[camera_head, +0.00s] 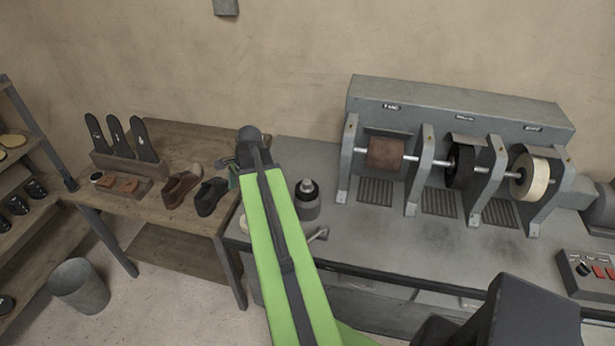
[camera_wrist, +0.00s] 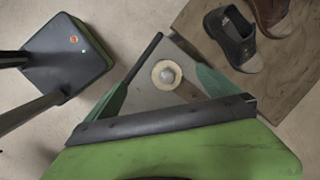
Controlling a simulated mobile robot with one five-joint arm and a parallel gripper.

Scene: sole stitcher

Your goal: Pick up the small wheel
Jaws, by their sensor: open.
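The small wheel (camera_wrist: 167,74) is a cream disc with a paler round centre, lying flat near the corner of the grey bench in the wrist view. In the head view a cream piece of it (camera_head: 243,224) shows at the bench's left edge, partly hidden by my green arm. My gripper (camera_wrist: 162,78) is open and empty. In the wrist view its two green fingers stand on either side of the wheel, apart from it. In the head view my arm hides most of the gripper. I cannot tell its exact height above the wheel.
The grey bench (camera_head: 330,165) carries a dark round pot (camera_head: 307,205), a small metal tool (camera_head: 318,235) and a machine with rollers (camera_head: 450,150). The wooden table (camera_head: 160,212) to the left holds shoes (camera_head: 211,197). A bucket (camera_head: 79,285) stands on the floor.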

